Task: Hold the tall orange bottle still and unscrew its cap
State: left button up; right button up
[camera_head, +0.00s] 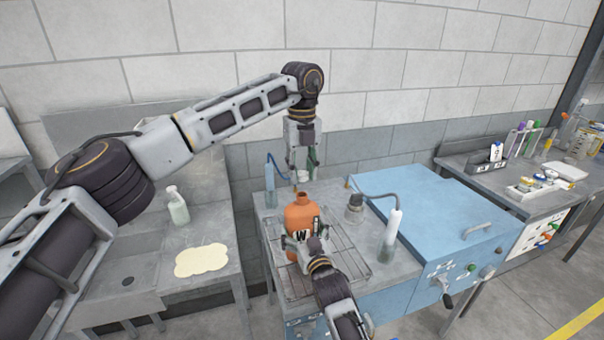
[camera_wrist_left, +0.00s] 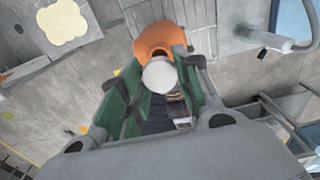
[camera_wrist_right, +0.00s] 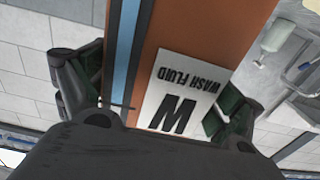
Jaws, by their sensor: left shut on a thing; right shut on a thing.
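The tall orange bottle (camera_head: 301,213) stands upright on a wire rack and bears a white "W" label. My right gripper (camera_head: 307,240) is shut around its body from the front; its fingers flank the "WASH FLUID" label (camera_wrist_right: 181,100) in the right wrist view. My left gripper (camera_head: 304,172) points down above the bottle's top. In the left wrist view, its green fingers are shut on a round white cap (camera_wrist_left: 160,74). The orange bottle (camera_wrist_left: 157,38) shows beyond the cap, and its neck looks bare in the head view. The exact gap between cap and neck is hard to judge.
The wire rack (camera_head: 345,262) lies on a metal bench. Wash bottles with bent tubes stand left (camera_head: 270,185) and right (camera_head: 391,235) of the bottle. A grey-capped jar (camera_head: 354,207) and a blue cabinet (camera_head: 430,215) are close right. A pale cloth (camera_head: 202,260) lies left.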

jog(key=o, duration=1.7)
jog(key=shift+c, duration=0.2)
jog(key=v, duration=1.2)
